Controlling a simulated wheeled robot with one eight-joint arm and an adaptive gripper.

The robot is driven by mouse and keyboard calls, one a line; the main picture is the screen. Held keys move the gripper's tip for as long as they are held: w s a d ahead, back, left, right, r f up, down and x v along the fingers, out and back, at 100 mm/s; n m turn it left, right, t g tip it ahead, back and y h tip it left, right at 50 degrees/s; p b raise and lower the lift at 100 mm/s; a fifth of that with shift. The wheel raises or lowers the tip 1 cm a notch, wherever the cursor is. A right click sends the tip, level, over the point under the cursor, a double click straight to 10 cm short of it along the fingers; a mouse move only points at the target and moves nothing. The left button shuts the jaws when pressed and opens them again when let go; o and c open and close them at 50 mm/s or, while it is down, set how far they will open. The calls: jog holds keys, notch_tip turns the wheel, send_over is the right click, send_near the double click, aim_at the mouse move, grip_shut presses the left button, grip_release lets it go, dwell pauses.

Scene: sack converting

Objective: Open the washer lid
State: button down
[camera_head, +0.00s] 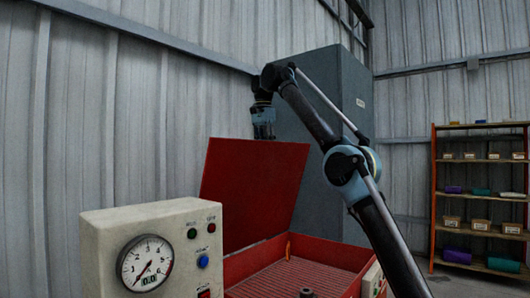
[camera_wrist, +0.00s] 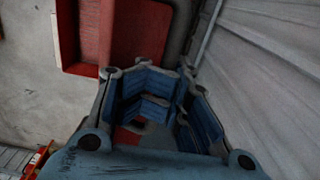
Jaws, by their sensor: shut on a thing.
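The red washer lid (camera_head: 250,185) stands raised, tilted up steeply at the back of the red washer (camera_head: 330,277). The washer's inside shows a ribbed red floor. My gripper (camera_head: 263,136) points down at the lid's top edge and is shut on it. In the wrist view, my gripper's blue-padded fingers (camera_wrist: 155,105) fill the middle, and red surfaces of the lid (camera_wrist: 140,40) show beyond them. The exact contact between fingers and lid edge is hard to make out.
A cream control box (camera_head: 150,250) with a gauge and buttons stands at the front left. A tall grey cabinet (camera_head: 325,185) stands behind the lid. An orange shelf rack (camera_head: 433,195) with small boxes is at the right. Corrugated walls close off the back.

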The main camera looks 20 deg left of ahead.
jog(key=shift+s+d+r, duration=0.15)
jog(key=shift+d+r, duration=0.1)
jog(key=c, duration=1.6)
grip_release()
jog(key=shift+s, duration=0.1)
jog(key=shift+c, duration=0.2)
